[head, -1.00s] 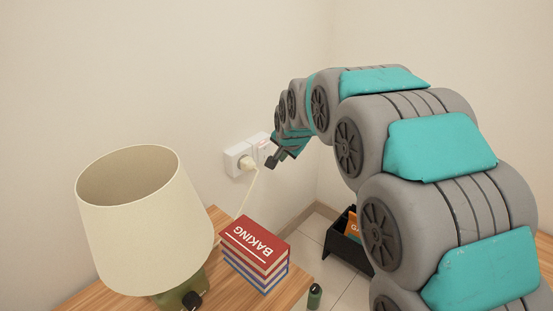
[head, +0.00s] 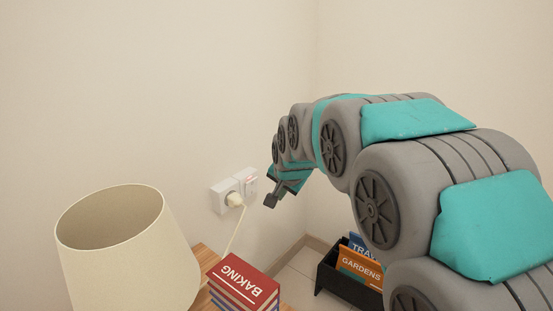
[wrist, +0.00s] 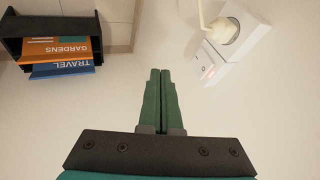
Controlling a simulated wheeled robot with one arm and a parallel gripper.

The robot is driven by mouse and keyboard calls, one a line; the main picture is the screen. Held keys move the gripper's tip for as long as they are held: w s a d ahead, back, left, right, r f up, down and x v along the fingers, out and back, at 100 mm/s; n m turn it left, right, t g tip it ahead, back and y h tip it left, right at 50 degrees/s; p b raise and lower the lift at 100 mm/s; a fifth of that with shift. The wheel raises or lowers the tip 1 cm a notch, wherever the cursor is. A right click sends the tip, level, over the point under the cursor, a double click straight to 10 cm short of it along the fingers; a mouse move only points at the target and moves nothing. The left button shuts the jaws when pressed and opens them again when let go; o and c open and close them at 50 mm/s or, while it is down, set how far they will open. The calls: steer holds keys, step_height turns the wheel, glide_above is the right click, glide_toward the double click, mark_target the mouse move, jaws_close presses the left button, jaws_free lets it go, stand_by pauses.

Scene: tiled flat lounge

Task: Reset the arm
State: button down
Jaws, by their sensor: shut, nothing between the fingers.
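My gripper (head: 271,201) is at the end of my arm, near the wall, just right of and slightly below the white wall socket (head: 234,190). In the wrist view my gripper (wrist: 160,72) shows two green fingers pressed together with nothing between them. The socket (wrist: 237,45) also shows there at the upper right, with a cream plug in it and a small red light on its switch. The fingers are apart from the socket.
A lamp with a cream shade (head: 125,250) stands at the lower left. Stacked books marked BAKING (head: 243,281) lie on the wooden table (head: 207,258). A black box (head: 331,275) with books stands on the tiled floor at the corner; it shows in the wrist view (wrist: 14,37) too.

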steer(key=s+d+f+n+g, duration=0.2)
steer(key=s+d, duration=0.3)
steer(key=s, duration=0.9)
steer(key=s+d+f+n+g+h, duration=0.1)
steer(key=s+d, duration=0.4)
steer(key=s, duration=0.9)
steer(key=s+d+f+n+g, duration=0.3)
steer(key=s+d+f+g, duration=0.1)
steer(key=s, duration=0.9)
steer(key=shift+s+d+f+g+h, duration=0.4)
steer(key=shift+f+g, duration=0.25)
steer(key=shift+g, duration=0.15)
